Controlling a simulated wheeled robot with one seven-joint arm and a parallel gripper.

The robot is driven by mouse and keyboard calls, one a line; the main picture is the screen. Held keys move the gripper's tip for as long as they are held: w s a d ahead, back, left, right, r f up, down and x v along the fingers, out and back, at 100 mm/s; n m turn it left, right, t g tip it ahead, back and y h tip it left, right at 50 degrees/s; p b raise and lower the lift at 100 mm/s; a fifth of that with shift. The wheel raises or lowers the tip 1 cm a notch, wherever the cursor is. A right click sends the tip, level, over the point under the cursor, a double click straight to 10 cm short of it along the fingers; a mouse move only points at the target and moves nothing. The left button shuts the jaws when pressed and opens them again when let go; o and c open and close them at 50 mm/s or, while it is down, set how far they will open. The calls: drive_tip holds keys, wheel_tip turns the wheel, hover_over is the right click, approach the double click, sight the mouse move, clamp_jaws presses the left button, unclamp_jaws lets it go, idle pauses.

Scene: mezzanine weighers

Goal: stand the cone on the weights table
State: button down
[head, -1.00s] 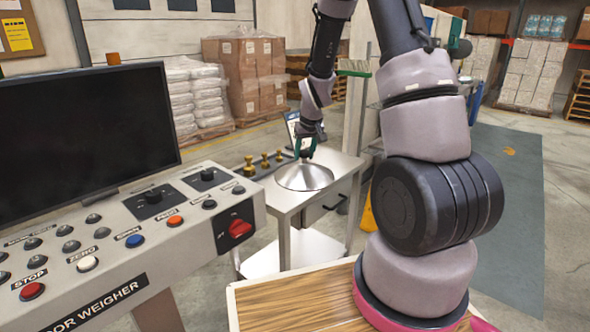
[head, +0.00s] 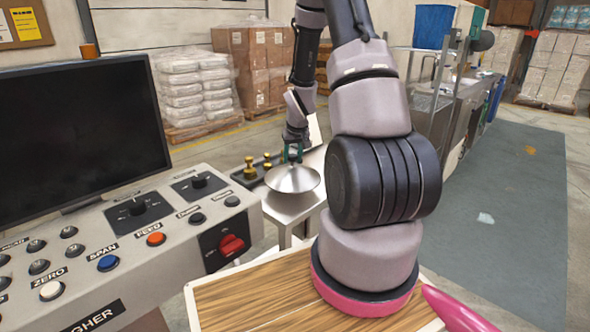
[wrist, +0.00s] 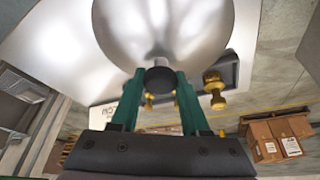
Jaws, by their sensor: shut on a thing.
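The cone (head: 293,181) is a wide, shallow shape of shiny silver metal with a black knob on top. My gripper (head: 292,153) is shut on its knob and holds it level, wide side down. In the wrist view the green fingers of my gripper (wrist: 160,80) grip the knob, and the cone (wrist: 165,25) fills the upper middle. The weights table (head: 283,206) is a pale metal table directly below the cone. I cannot tell whether the cone's rim touches the top. The cone hides much of the tabletop.
Brass weights (head: 249,167) stand in a dark tray just left of the cone; one weight (wrist: 213,87) shows near its rim in the wrist view. The weigher's control panel (head: 130,235) and monitor (head: 80,135) are at left. Open floor (head: 500,200) lies at right.

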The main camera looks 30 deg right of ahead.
sight(294, 163)
drive_tip(key=shift+f, duration=2.15)
drive_tip(key=shift+c, duration=1.9)
unclamp_jaws()
drive_tip(key=shift+f, duration=0.1)
drive_tip(key=s+a+r, duration=0.2)
drive_tip(key=s+r, duration=0.2)
drive_tip(key=r, duration=0.6)
drive_tip(key=s+a+r+m+t, duration=0.1)
drive_tip(key=s+a+r, duration=0.25)
drive_tip(key=r, duration=0.55)
drive_tip(key=s+a+r, duration=0.2)
drive_tip(key=s+r, duration=0.2)
drive_tip(key=r, duration=0.6)
drive_tip(key=s+a+r+y, duration=0.1)
drive_tip(key=s+a+r, duration=0.1)
drive_tip(key=s, duration=0.3)
drive_tip(key=s+a+r+t+y, duration=0.1)
drive_tip(key=s+a+r, duration=0.2)
drive_tip(key=s+r, duration=0.2)
drive_tip(key=s+a+r+m, duration=0.1)
drive_tip(key=s+a+r, duration=0.2)
drive_tip(key=s, duration=0.2)
drive_tip(key=shift+s+r+t+y, duration=0.3)
drive_tip(key=shift+s+r+y, duration=0.1)
